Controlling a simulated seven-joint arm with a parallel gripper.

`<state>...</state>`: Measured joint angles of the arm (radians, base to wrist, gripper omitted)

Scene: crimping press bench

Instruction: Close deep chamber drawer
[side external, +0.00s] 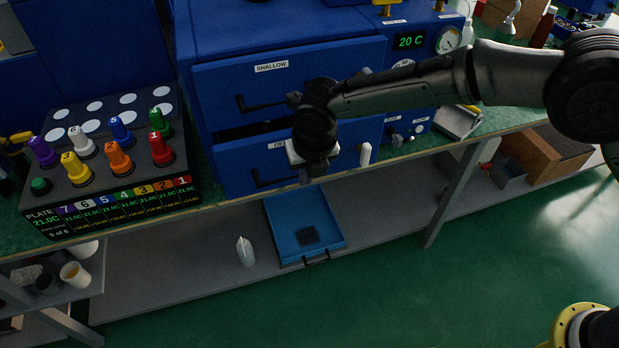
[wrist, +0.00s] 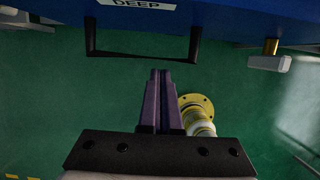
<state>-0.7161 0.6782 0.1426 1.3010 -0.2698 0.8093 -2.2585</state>
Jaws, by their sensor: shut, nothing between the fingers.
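The deep drawer (side external: 238,165) is the lower blue drawer of the cabinet. A dark gap shows above its front, so it stands partly open. Its black handle (side external: 272,182) is on the front face; in the wrist view the handle (wrist: 143,56) spans the top, under the DEEP label (wrist: 138,3). My gripper (side external: 308,176) is at the drawer's front, near the right part of the handle. In the wrist view my gripper (wrist: 161,75) has its fingers together, empty, just below the handle bar in the picture. I cannot tell whether they touch it. My wrist hides part of the drawer front and label.
The shallow drawer (side external: 290,78) above looks closed, with its own black handle. A white-ended knob (side external: 365,154) sticks out right of my gripper. A rack of coloured plugs (side external: 110,160) stands left on the bench. A blue tray (side external: 284,225) lies on the shelf below.

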